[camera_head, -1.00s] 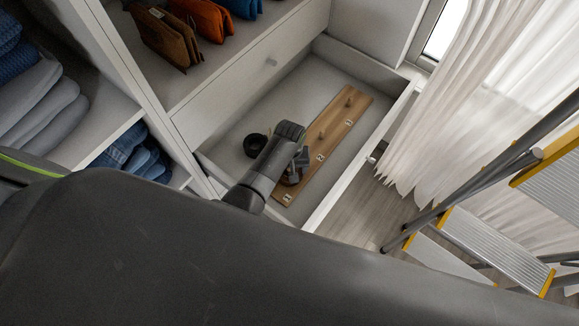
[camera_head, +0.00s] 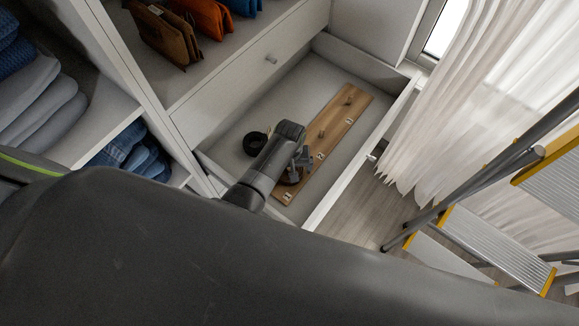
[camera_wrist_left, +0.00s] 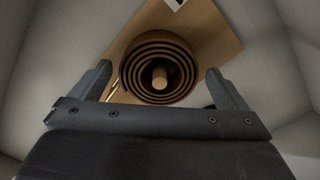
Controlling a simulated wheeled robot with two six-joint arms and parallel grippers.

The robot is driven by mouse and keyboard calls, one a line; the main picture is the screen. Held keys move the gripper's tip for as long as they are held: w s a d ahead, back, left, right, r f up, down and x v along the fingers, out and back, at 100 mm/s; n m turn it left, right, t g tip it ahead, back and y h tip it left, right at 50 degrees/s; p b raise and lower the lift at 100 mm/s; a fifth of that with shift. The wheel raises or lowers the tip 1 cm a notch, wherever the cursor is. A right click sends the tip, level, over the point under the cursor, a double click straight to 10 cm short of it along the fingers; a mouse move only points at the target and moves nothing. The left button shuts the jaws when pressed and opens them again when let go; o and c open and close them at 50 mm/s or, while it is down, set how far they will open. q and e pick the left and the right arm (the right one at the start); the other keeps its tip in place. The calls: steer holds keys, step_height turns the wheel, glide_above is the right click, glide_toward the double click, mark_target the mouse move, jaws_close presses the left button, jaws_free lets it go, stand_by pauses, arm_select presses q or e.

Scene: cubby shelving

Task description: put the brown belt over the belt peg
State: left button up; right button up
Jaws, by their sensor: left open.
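The brown belt (camera_wrist_left: 183,72) is a rolled coil in the left wrist view. It sits around a round wooden peg (camera_wrist_left: 160,79), whose end shows in the middle of the coil. The peg stands on the wooden board (camera_wrist_left: 218,45); the wrist view does not show clearly whether the coil lies flat on it. My left gripper (camera_wrist_left: 158,70) is open, one finger on each side of the coil, with a gap to it on both sides. In the head view my left gripper (camera_head: 300,160) is low over the board's near end and largely hides the belt. My right gripper is not in view.
The board (camera_head: 337,115) lies in an open drawer (camera_head: 228,128), with two bare pegs (camera_head: 349,99) (camera_head: 322,132) farther along. A black coil (camera_head: 255,144) lies left of my gripper. Drawer walls enclose the space. A stepladder (camera_head: 490,240) and curtain (camera_head: 450,110) stand at right.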

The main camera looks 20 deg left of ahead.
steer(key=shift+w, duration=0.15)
arm_select(q)
steer(key=shift+r, duration=0.25)
step_height(320, 180, up, 2)
steer(key=shift+r+p, duration=0.25)
steer(key=shift+p, duration=0.45)
step_height(320, 180, up, 14)
steer(key=p, duration=0.4)
steer(key=shift+r, duration=0.2)
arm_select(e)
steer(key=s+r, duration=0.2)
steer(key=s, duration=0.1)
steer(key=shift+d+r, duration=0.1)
